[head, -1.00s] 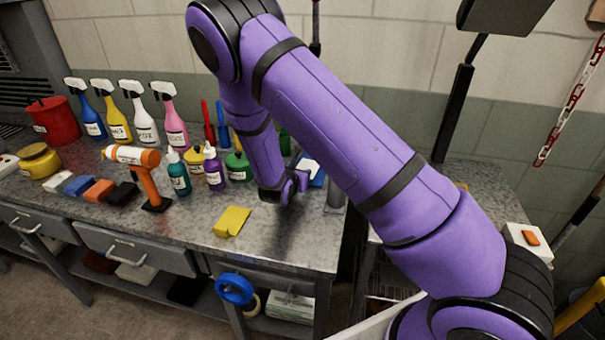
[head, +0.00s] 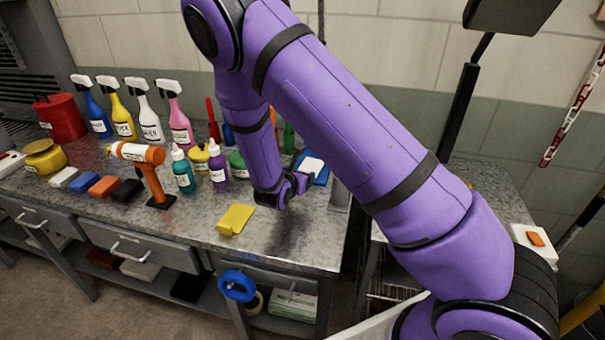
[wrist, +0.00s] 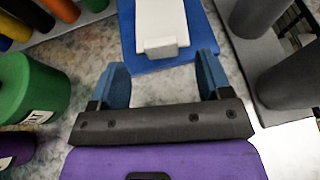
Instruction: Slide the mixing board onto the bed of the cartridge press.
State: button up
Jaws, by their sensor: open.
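A flat blue board with a white block on it, which looks like the mixing board, lies on the metal bench beside my gripper (head: 303,185). In the wrist view the board (wrist: 158,66) is straight ahead, with the white block (wrist: 160,25) on its top. My gripper (wrist: 163,75) is open, its two blue fingers apart and nothing held between them. The fingertips reach close to the board's near edge; I cannot tell if they touch it. A grey stand with cylinders (wrist: 250,45), perhaps the cartridge press, is to the right. Its lower part shows in the head view (head: 339,195).
A green pot (wrist: 32,88) stands close on the left of my gripper. Bottles, a teal one (head: 183,175) and a purple one (head: 218,168), stand further left. A yellow piece (head: 236,219) lies near the bench's front edge. A white slab with an orange block (head: 535,238) sits far right.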

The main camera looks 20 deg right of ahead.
jog(key=v, duration=0.6)
jog(key=shift+s+a+r, duration=0.1)
jog(key=shift+s+a, duration=0.1)
jog(key=shift+d+r, duration=0.2)
jog(key=shift+r, duration=0.15)
jog(key=s+d+r+m+g, duration=0.4)
jog(key=s+d+r+m, duration=0.15)
jog(key=r+m, duration=0.35)
jog(key=s+d+r+m+g, duration=0.3)
jog(key=s+d+r+m, duration=0.25)
jog(key=r, duration=0.45)
jog(key=s+a+r+m+t+y, duration=0.1)
jog(key=s+r+m+y, duration=0.3)
jog(key=s, duration=0.6)
jog(key=s+a+r+m+t+y, duration=0.1)
jog(key=s+a+r+m+y, duration=0.2)
jog(key=s+r+m+y, duration=0.2)
jog(key=s+r+m, duration=0.3)
jog(key=s+r, duration=0.1)
jog(key=s, duration=0.1)
jog(key=shift+r+m+t, duration=0.35)
jog(key=shift+t, duration=0.05)
